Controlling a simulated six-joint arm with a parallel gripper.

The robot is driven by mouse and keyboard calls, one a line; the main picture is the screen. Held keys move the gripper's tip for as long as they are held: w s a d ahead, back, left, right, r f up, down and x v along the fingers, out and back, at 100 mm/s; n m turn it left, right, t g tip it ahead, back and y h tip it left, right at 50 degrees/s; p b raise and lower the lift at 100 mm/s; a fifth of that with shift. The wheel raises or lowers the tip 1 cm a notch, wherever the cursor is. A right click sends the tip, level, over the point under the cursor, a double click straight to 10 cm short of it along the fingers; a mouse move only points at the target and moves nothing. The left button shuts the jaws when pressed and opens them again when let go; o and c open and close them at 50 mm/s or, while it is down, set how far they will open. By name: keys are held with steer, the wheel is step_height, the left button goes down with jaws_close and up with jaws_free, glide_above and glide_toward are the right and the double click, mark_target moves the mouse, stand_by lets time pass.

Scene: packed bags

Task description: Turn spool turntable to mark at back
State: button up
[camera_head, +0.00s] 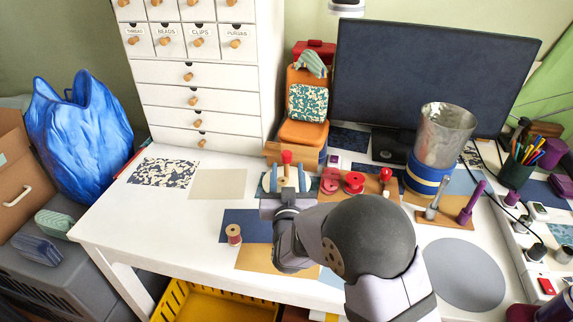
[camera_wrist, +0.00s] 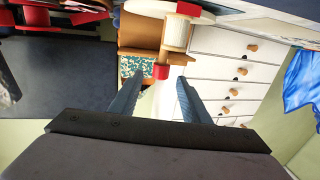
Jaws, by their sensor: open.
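The spool turntable (camera_head: 267,184) is a pale round disc on the desk, in front of the orange chair-shaped holder, and is partly hidden behind my gripper. A cream spool with wooden ends and a red top (camera_head: 287,157) shows there. In the wrist view the pale disc (camera_wrist: 135,8) is at the top edge, with the cream spool (camera_wrist: 177,34), a red block (camera_wrist: 188,8) and the red top (camera_wrist: 161,72). My gripper (camera_wrist: 158,80) is open, its blue-grey fingers on either side of the red top. I cannot tell whether they touch it. The back mark is not clearly visible.
A loose spool (camera_head: 233,235) stands on the navy mat to the left. Red spools (camera_head: 353,182) stand close on the right. A metal canister (camera_head: 442,140) and a purple post (camera_head: 471,204) are further right. White drawers (camera_head: 200,120) rise behind.

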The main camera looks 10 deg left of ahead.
mark_target(287, 160)
steer(key=shift+a+r, duration=0.1)
steer(key=shift+a, duration=0.05)
steer(key=shift+p+x, duration=0.35)
steer(key=shift+x, duration=3.3)
jaws_close()
